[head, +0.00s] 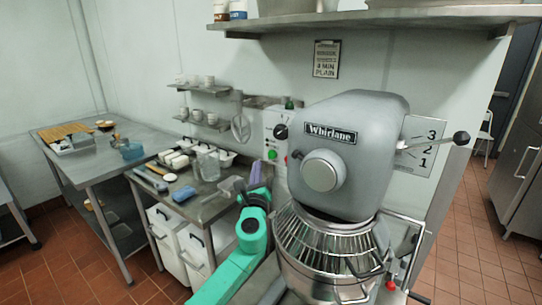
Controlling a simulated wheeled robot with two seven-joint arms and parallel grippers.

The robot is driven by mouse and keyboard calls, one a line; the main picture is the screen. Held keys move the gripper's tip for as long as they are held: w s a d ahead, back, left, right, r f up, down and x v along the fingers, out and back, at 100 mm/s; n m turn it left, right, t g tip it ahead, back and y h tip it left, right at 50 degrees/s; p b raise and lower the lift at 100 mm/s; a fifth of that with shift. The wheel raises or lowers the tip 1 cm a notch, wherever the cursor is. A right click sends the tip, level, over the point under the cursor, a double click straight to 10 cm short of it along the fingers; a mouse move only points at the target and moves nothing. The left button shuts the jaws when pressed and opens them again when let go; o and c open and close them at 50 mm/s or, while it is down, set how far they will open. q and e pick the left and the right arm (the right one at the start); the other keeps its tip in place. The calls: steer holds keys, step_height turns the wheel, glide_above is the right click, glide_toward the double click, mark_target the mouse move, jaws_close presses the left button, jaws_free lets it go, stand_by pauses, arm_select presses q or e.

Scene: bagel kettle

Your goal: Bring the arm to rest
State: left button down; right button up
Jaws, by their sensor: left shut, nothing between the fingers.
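My left arm comes in from the bottom, teal with purple parts, and reaches up beside the mixer. My left gripper (256,172) is at its far end, small and partly hidden by the arm. It is shut and empty, in front of the wall controls and to the left of the mixer (352,150). My right gripper is not in view.
The large grey mixer with a wire guard and bowl (325,270) stands close on the arm's right. Open tiled floor (465,255) is at right.

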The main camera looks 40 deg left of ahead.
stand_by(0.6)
arm_select(q)
step_height(320, 180, down, 25)
steer(key=n+g+h, duration=0.4)
steer(key=g+h, duration=0.1)
steer(key=s+d+f+n+g+h, duration=0.25)
steer(key=s+f, duration=0.25)
steer(key=f, duration=0.5)
steer(key=s+d+f+n+g+h, duration=0.1)
steer(key=s+d+f+n, duration=0.15)
steer(key=s+f, duration=0.6)
steer(key=s+d+f+n+g+h, duration=0.1)
steer(key=s+d+f+n+g, duration=0.1)
steer(key=s+d+f+n, duration=0.2)
steer(key=s+d+f+n+g+h, duration=0.1)
steer(key=s+d+f+n+g, duration=0.2)
steer(key=s+f, duration=0.8)
steer(key=s+d+f+n+g+h, duration=0.1)
steer(key=s+d+f+n, duration=0.4)
steer(key=s, duration=1.1)
step_height(320, 180, down, 3)
steer(key=shift+s+g+h, duration=0.35)
steer(key=shift+g, duration=0.3)
steer(key=shift+w, duration=0.15)
